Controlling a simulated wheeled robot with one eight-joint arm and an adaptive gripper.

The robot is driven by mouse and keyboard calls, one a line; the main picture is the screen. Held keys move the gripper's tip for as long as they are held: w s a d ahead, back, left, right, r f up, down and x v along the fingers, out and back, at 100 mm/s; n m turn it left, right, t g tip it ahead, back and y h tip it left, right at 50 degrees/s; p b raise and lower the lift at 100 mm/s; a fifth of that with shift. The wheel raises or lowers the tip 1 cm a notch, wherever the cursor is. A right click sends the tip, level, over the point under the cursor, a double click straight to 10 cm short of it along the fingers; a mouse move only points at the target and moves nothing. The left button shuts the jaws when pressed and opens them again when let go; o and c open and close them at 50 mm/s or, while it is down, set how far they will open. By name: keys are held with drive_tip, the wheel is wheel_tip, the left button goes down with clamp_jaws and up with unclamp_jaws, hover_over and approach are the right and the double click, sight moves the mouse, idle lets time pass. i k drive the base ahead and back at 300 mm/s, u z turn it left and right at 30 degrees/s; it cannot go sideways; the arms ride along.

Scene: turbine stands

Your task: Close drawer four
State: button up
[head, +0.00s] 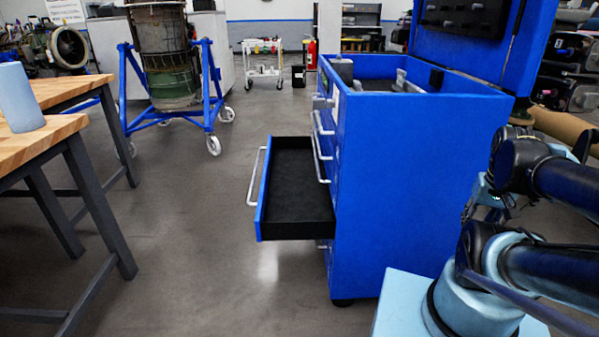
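A blue tool cabinet (418,185) stands right of centre, with its drawer fronts facing left. One lower drawer (296,195) is pulled well out to the left. It has a black, empty-looking inside, and a light grey bar handle (256,178) along its blue front. No drawer number can be read. The drawers above, with grey handles (318,146), look shut. My arm is at the right, on the far side of the cabinet from the open drawer. Its end, likely my gripper (484,202), is partly hidden behind my arm; its fingers cannot be made out. It is apart from the drawer.
A wooden-topped bench (62,95) with dark legs stands at left, with a light blue object (20,98) on it. Clear floor (190,240) lies between bench and drawer. A blue wheeled stand (212,95) holding an engine part and a white cart (264,70) are farther back.

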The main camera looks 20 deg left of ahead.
sight(292, 204)
drive_tip(key=z, duration=1.15)
drive_tip(key=k, duration=1.7)
drive_tip(key=u, duration=2)
drive_tip(key=i, duration=1)
drive_tip(key=z, duration=0.05)
